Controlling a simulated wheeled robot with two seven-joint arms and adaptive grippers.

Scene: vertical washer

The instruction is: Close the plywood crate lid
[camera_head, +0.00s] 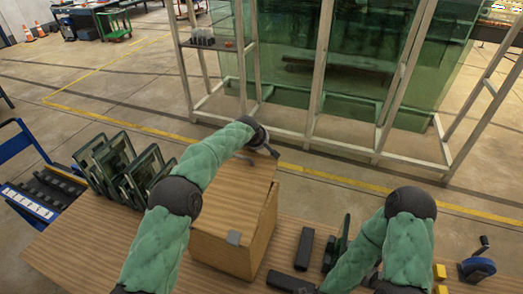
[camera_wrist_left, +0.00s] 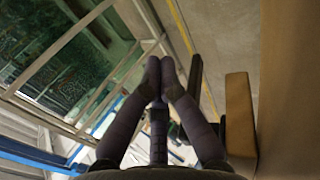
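The plywood crate (camera_head: 222,254) stands on the wooden table in the middle of the head view. Its lid (camera_head: 238,192) is a brown panel over the top, with a grey latch plate (camera_head: 233,238) at the near edge. I cannot tell whether the lid lies fully flat. My left arm reaches past the crate's left side, and its gripper (camera_head: 272,152) is just beyond the lid's far edge. In the left wrist view its fingers (camera_wrist_left: 160,68) meet at the tips, empty, beside a wooden panel (camera_wrist_left: 290,90). My right gripper is mostly hidden behind its arm at the lower right.
Green-glass frames (camera_head: 125,168) stand left of the crate. Dark blocks (camera_head: 304,248) and a dark upright panel (camera_head: 338,243) are to its right. Yellow blocks (camera_head: 439,271) and a blue tool (camera_head: 477,267) lie at the far right. A glass rack (camera_head: 320,80) stands behind the table.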

